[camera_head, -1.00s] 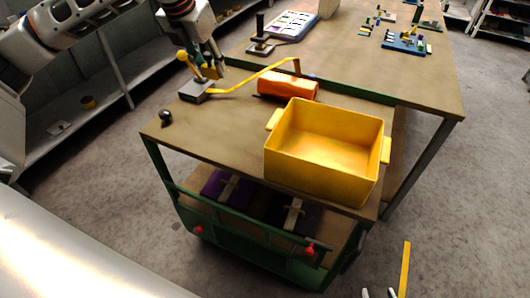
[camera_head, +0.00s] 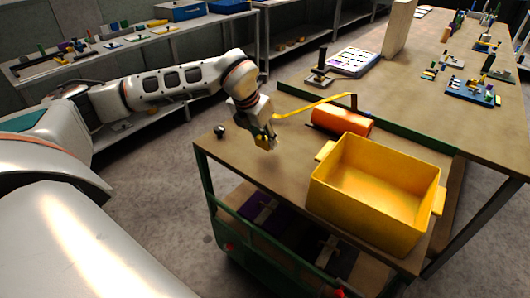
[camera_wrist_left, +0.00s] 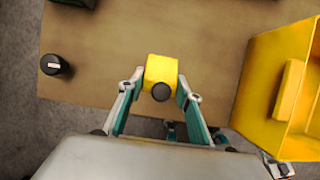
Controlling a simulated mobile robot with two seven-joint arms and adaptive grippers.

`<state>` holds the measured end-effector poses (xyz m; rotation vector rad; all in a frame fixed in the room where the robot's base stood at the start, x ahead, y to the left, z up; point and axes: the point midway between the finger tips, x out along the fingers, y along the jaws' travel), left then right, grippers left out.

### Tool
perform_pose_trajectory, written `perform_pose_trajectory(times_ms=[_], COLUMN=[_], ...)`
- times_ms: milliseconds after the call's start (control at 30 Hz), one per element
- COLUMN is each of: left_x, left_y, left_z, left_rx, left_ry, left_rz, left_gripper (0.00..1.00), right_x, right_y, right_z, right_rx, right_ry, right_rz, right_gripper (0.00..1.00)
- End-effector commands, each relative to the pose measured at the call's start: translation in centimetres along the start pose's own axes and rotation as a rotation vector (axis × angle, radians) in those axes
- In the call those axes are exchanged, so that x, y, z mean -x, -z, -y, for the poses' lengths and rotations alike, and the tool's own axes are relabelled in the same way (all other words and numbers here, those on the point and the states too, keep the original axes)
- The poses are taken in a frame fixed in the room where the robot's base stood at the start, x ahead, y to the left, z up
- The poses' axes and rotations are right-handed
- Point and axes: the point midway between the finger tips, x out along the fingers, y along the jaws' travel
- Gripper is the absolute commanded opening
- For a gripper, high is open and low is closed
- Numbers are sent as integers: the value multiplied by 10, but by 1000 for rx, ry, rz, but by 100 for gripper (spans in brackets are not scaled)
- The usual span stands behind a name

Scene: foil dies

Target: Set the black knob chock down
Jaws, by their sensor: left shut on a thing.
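The black knob chock is a yellow block with a dark round knob; it sits between the fingers of my left gripper in the left wrist view (camera_wrist_left: 161,72). My left gripper (camera_head: 264,142) is shut on it, with one finger on each side. In the head view the gripper hangs over the near left part of the worktable (camera_head: 290,165), left of the yellow bin. The chock is mostly hidden there by the fingers. I cannot tell whether its underside touches the table. My right gripper is not in view.
The yellow bin (camera_head: 335,172) stands right of the gripper. An orange cylinder (camera_head: 342,122) and a thin yellow bar (camera_head: 318,105) lie behind. A small dark knob-like piece (camera_head: 220,131) stands near the left table edge. Bare tabletop surrounds the gripper.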

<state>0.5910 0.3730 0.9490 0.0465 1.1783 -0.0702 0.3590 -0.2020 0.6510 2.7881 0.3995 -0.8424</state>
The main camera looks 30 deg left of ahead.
Motion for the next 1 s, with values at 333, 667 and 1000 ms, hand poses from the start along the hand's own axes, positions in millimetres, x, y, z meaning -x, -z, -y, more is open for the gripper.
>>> perform_pose_trajectory(times_ms=[333,667,1000], left_x=[-27,-49,-52], left_y=[12,19,21], left_z=[0,0,0], left_rx=[0,0,1], left_ry=[1,0,0], left_rz=[-2,2,1], left_gripper=[12,12,51], right_x=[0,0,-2], right_y=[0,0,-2], right_z=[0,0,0], right_rx=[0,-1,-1], right_ry=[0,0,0], right_rz=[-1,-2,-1], right_gripper=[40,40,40])
